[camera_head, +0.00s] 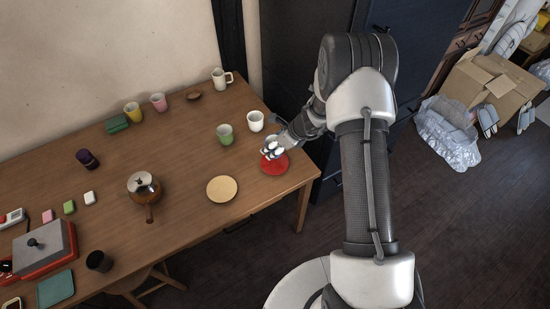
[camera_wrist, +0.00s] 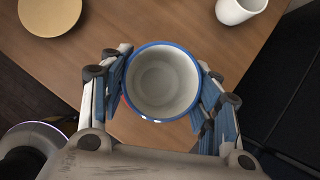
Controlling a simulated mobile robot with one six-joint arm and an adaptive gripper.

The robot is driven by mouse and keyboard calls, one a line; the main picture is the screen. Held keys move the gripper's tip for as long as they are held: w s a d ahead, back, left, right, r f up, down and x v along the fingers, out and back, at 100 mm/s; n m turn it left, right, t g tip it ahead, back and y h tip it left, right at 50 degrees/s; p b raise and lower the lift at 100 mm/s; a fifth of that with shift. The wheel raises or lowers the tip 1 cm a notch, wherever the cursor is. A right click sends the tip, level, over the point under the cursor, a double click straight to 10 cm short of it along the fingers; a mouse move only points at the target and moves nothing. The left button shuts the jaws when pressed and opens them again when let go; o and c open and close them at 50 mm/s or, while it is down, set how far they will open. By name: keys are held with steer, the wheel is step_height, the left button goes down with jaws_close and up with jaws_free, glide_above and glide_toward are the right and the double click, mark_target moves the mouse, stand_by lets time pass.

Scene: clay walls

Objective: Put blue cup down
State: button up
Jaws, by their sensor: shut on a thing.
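The blue cup (camera_wrist: 163,82) has a blue rim and a pale inside. It appears empty and sits between both fingers in the wrist view. My gripper (camera_head: 273,149) is shut on it at the right end of the table, over or just at the red plate (camera_head: 272,166). In the head view the fingers hide most of the cup. I cannot tell whether the cup touches the plate. In the wrist view the cup hides nearly all of what lies beneath it.
A white cup (camera_head: 255,121) and a green cup (camera_head: 225,134) stand close behind and left on the wooden table (camera_head: 185,158). A tan round plate (camera_head: 222,189) lies to the left. The table's right edge is near.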

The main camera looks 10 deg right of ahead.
steer(key=shift+f+b, duration=0.8)
steer(key=shift+f, duration=1.8)
steer(key=shift+f, duration=0.2)
steer(key=o, duration=1.1)
steer(key=shift+o, duration=0.2)
